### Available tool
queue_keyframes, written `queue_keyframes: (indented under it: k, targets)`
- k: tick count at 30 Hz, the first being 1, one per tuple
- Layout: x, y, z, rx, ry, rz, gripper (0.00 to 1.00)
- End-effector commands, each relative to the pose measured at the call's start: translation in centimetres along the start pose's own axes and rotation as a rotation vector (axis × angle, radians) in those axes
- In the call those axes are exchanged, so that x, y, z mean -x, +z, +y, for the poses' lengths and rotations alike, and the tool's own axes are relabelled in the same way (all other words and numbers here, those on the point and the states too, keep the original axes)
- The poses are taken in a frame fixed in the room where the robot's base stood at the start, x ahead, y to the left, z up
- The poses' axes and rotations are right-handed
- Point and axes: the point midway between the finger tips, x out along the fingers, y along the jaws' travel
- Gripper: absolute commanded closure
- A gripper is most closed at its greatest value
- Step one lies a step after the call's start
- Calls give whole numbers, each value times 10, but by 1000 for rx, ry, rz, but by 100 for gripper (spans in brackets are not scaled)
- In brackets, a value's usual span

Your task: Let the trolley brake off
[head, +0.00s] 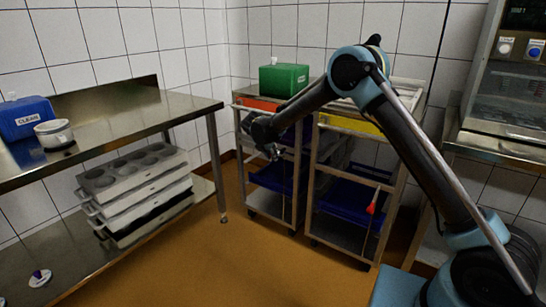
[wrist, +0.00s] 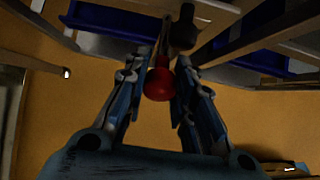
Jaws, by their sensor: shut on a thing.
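Two metal trolleys stand side by side against the back wall in the head view: the left trolley with an orange front panel (head: 256,104), the right trolley with a yellow panel (head: 350,125). My gripper (head: 273,153) is in front of the left trolley, below its orange panel. In the wrist view, a red knob (wrist: 158,84) sits between the fingers of my gripper (wrist: 163,66), which is shut on it. The left trolley's knob is hidden behind my gripper in the head view. A matching red knob (head: 372,207) hangs on the right trolley's front.
A green box (head: 284,80) is on the left trolley's top. At left, a steel table (head: 130,108) bears a blue "CLEAN" box (head: 25,118), with stacked moulds (head: 135,183) on its lower shelf. A steel machine (head: 505,75) stands at right. The orange floor (head: 225,255) in front is clear.

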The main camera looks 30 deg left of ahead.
Motion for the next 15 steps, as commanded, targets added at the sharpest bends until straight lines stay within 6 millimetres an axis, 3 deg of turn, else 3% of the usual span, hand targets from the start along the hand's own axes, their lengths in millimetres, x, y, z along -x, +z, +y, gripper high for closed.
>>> queue_keyframes:
  k: [5,6,8,15]
  targets:
    - [2,0,3,2,5,-2,100]
    - [2,-1,3,2,5,-2,70]
    - [2,-1,3,2,4,-1,56]
    - [1,-2,2,2,2,-1,55]
